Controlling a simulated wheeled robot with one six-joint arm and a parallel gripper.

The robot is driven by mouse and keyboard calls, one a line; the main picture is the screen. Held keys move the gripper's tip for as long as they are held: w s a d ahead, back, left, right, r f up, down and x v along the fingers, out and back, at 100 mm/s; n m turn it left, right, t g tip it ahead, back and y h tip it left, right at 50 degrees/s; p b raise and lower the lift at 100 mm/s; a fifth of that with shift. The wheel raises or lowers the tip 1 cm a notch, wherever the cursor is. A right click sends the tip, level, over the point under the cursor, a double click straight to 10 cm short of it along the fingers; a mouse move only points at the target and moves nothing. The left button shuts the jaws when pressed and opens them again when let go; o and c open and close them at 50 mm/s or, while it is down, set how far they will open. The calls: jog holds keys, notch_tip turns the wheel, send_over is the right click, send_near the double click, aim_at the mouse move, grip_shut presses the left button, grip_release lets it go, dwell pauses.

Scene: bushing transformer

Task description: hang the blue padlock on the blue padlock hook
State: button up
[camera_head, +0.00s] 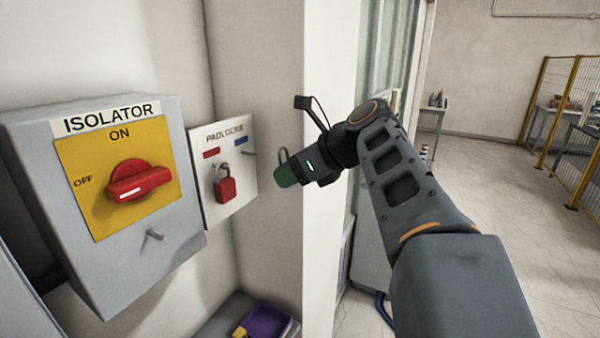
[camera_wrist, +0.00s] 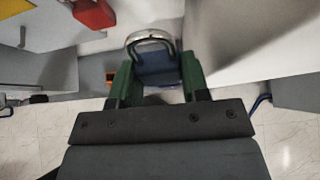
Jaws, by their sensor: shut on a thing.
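The blue padlock (camera_wrist: 158,66) sits between the green fingers of my gripper (camera_wrist: 157,76) in the wrist view, with its metal shackle sticking out past the fingertips. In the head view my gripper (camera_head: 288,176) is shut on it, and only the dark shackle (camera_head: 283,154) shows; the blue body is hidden. The white PADLOCKS board (camera_head: 207,187) is on the wall to the left. Its blue padlock hook (camera_head: 250,153) is a small peg under the blue label (camera_head: 241,141). The gripper is to the right of the hook, apart from it.
A red padlock (camera_head: 225,187) hangs on the board beside the blue hook. The grey isolator box (camera_head: 165,250) with a red knob (camera_head: 138,183) juts out at left. A wall corner (camera_head: 318,235) stands close behind my gripper. A purple tray (camera_head: 268,322) lies below.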

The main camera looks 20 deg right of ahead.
jog(key=shift+w+a+f, duration=0.2)
jog(key=shift+w+a, duration=0.55)
jog(key=shift+w, duration=0.3)
jog(key=shift+w+a+f, duration=0.2)
jog(key=shift+w+a, duration=0.5)
jog(key=shift+w, duration=0.3)
jog(key=shift+w+a+f, duration=0.2)
jog(key=shift+w+a, duration=0.55)
jog(key=shift+w, duration=0.3)
jog(key=shift+w+f, duration=0.1)
jog(key=shift+f, duration=0.1)
jog(key=o, duration=1)
jog(key=shift+o, duration=0.2)
